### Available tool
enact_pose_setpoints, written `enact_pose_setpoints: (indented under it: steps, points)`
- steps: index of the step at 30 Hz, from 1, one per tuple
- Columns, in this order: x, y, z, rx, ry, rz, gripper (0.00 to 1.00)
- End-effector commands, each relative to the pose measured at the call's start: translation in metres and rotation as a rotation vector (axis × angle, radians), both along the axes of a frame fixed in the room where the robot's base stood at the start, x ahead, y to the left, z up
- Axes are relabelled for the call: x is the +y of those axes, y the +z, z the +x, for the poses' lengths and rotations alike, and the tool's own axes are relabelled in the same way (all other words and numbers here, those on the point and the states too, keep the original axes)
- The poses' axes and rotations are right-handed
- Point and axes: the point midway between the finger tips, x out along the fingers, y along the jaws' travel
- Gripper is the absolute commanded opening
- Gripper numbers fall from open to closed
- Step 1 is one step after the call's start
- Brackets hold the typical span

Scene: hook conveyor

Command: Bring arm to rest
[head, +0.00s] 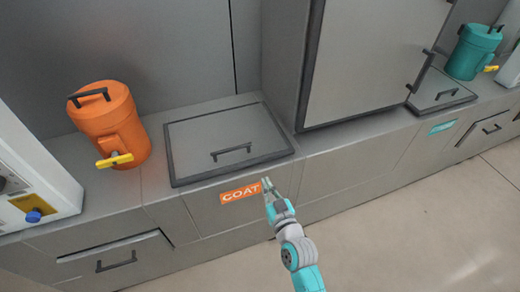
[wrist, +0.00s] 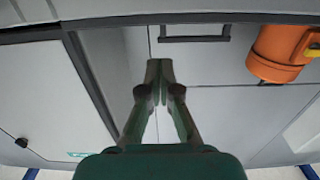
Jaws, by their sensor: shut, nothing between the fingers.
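My gripper (head: 267,184) is shut and empty in the head view. It is in front of the grey counter (head: 330,160), near the orange COAT label (head: 240,194). It also shows in the wrist view (wrist: 160,75), with its fingertips together. My arm reaches up from the lower right of the head view. Whether the gripper touches the counter front cannot be told.
A lidded hatch (head: 225,140) with a black handle is behind my gripper. An orange canister (head: 110,125) with a yellow tap stands left. A tall cabinet (head: 365,60) and a teal canister (head: 474,52) are right. Open floor (head: 430,235) lies at lower right.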

Motion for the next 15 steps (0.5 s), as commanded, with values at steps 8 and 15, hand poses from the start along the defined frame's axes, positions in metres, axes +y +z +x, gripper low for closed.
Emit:
enact_pose_setpoints:
  steps: [8, 15]
  points:
    - [-0.003, -0.004, -0.006, 0.005, -0.005, 0.000, 0.00]
    - [-0.033, -0.032, -0.071, 0.047, -0.055, -0.007, 0.00]
